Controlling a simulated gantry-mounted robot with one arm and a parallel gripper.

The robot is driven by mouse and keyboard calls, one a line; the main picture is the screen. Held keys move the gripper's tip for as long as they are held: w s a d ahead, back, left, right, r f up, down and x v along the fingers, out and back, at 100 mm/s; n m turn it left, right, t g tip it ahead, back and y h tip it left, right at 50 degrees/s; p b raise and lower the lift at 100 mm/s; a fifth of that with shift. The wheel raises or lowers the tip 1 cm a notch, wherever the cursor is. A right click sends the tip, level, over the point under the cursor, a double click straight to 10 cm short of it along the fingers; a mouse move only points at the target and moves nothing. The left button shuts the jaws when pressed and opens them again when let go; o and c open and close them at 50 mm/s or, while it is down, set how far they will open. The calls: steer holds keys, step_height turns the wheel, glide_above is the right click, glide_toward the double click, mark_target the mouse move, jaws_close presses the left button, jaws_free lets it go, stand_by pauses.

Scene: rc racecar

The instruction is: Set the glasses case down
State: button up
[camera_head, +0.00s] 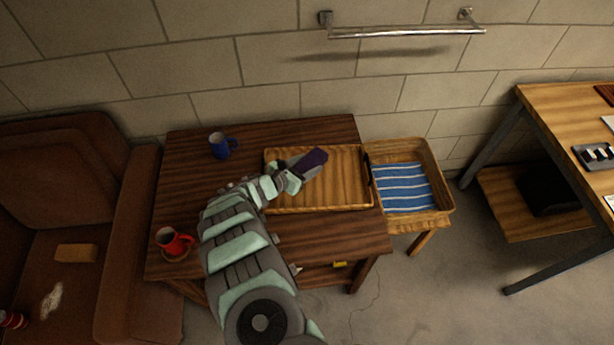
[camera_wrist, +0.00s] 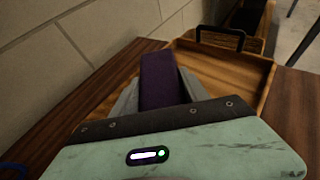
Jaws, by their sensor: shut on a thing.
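The glasses case (camera_head: 310,162) is dark purple and long. My gripper (camera_head: 298,167) is shut on it, over the left part of the wooden tray (camera_head: 345,197) on the brown table (camera_head: 190,185). In the wrist view the glasses case (camera_wrist: 163,80) lies between the gripper's fingers (camera_wrist: 160,95) and points away toward the tray. I cannot tell whether the case touches the tray floor. The tray (camera_wrist: 225,75) also shows in the wrist view, with a dark handle at its far end. My gripper hides the near end of the case.
A blue mug (camera_head: 219,146) stands at the table's back left and a red mug (camera_head: 174,241) on a coaster at its front left. A wooden basket (camera_head: 432,222) with a blue striped cloth (camera_head: 403,187) stands right of the table. The tray's right part is bare.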

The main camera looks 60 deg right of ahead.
steer(key=shift+w+f+b, duration=0.1)
steer(key=shift+f+b, duration=0.85)
steer(key=shift+f, duration=1.65)
steer(key=shift+f, duration=0.25)
steer(key=o, duration=1.4)
steer(key=shift+r, duration=0.1)
steer(key=shift+a+r, duration=0.2)
steer(key=shift+r, duration=0.15)
steer(key=p+v, duration=0.2)
steer(key=v, duration=0.9)
steer(key=shift+w+a+p, duration=0.1)
steer(key=shift+a+p, duration=0.15)
steer(key=shift+p, duration=0.15)
